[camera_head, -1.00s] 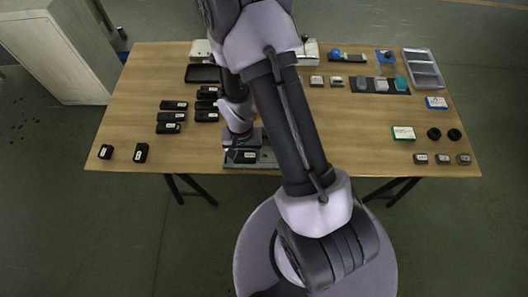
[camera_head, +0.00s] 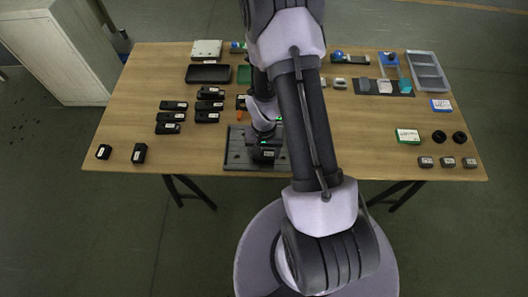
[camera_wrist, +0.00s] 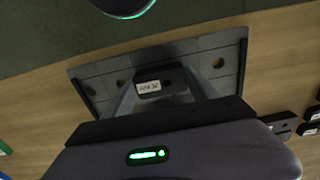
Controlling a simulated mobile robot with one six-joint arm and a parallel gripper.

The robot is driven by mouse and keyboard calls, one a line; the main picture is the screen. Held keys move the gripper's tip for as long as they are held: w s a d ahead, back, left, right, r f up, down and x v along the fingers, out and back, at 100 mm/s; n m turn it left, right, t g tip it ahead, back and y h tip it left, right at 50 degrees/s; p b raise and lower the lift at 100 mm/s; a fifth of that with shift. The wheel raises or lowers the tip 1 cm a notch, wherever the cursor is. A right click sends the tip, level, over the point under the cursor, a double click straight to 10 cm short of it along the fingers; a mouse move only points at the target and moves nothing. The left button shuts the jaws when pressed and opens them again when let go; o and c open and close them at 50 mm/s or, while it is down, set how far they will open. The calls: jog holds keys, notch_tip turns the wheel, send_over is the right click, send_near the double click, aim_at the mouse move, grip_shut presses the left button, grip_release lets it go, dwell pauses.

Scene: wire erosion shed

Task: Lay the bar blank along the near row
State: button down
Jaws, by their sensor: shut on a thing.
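The bar blank, a short black block with a white label, is in my gripper (camera_wrist: 160,92). In the wrist view the blank (camera_wrist: 174,77) sits between the two fingers, above the grey fixture plate (camera_wrist: 222,85) with its round holes and dark side edges. I cannot tell whether it touches the plate. In the head view my gripper (camera_head: 264,142) is over the plate (camera_head: 236,153) at the table's near edge, and the blank (camera_head: 264,155) shows at the plate's near side. My arm hides part of the plate's right side.
Several black labelled blocks (camera_head: 172,117) lie left of the plate, with two more (camera_head: 139,153) at the near left. A black tray (camera_head: 208,74) is behind them.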

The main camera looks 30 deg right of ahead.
jog(key=shift+f, duration=0.15)
jog(key=shift+c, duration=1.2)
grip_release()
notch_tip(320, 180, up, 13)
jog(key=p, duration=0.5)
notch_tip(320, 180, up, 12)
jog(key=t, duration=0.2)
send_over(264, 154)
jog(key=w+a, duration=0.1)
jog(key=a, duration=0.3)
jog(key=s+a+r+n+t+y, duration=0.1)
jog(key=s+a+r+t, duration=0.1)
jog(key=s+a+r, duration=0.3)
jog(key=s+a+r+n+t+y, duration=0.1)
jog(key=s+a+r, duration=0.4)
jog(key=r, duration=0.7)
jog(key=shift+s+a+r+t, duration=0.35)
jog(key=shift+s+t, duration=0.05)
jog(key=shift+s, duration=0.8)
